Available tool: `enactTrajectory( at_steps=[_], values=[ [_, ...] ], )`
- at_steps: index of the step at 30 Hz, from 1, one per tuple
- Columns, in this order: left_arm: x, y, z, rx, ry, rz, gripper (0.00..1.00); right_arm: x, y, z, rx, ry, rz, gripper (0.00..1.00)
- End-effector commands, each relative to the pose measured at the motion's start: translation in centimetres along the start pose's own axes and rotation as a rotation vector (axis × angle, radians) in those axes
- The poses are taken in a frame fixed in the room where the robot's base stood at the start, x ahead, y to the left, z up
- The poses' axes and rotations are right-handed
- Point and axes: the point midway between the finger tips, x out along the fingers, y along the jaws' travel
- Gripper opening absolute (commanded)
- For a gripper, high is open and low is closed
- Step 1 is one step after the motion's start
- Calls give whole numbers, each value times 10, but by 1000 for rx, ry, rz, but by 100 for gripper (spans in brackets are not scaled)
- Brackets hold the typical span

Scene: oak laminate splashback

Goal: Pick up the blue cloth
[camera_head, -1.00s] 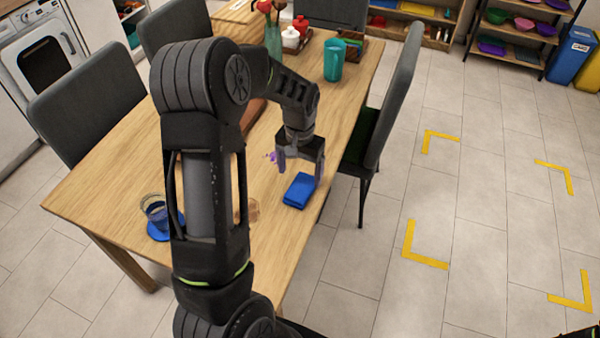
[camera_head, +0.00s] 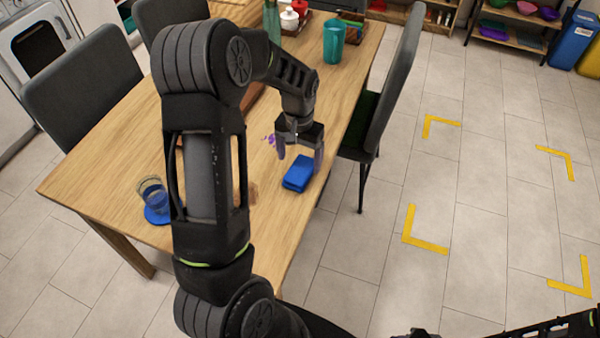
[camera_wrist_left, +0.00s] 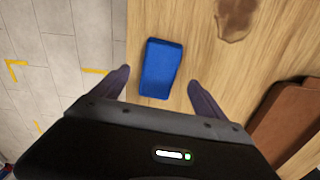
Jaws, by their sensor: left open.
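The blue cloth (camera_head: 298,173) is a small folded block lying flat near the right edge of the wooden table (camera_head: 100,180). My left gripper (camera_head: 299,155) is open and empty at the cloth, pointing down. In the left wrist view the cloth (camera_wrist_left: 161,68) lies between the lines of the two spread fingers (camera_wrist_left: 158,80), with a gap on each side. I cannot tell how high the fingertips are above the table. Part of my right arm shows at the bottom right of the head view, but its fingers are not seen.
A glass (camera_head: 152,192) stands on a blue coaster at the table's left. A teal cup (camera_head: 334,41) stands farther back. A grey chair (camera_head: 388,95) stands close at the table's right side. A brown board (camera_wrist_left: 287,118) lies right of the cloth in the wrist view.

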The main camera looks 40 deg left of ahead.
Motion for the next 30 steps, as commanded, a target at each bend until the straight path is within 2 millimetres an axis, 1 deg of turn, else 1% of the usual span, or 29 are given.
enactTrajectory(
  at_steps=[5,9,12,30],
  values=[
    [20,0,-2,0,-1,0,84,13,4,-1,-2,3,-3,36],
    [43,0,-4,0,-1,0,84,27,9,-2,-4,6,-6,36],
    [52,0,-4,0,-1,0,84,32,11,-2,-4,6,-6,36],
    [52,0,-4,0,0,0,84,31,10,-3,-4,7,-6,36]
  ],
)
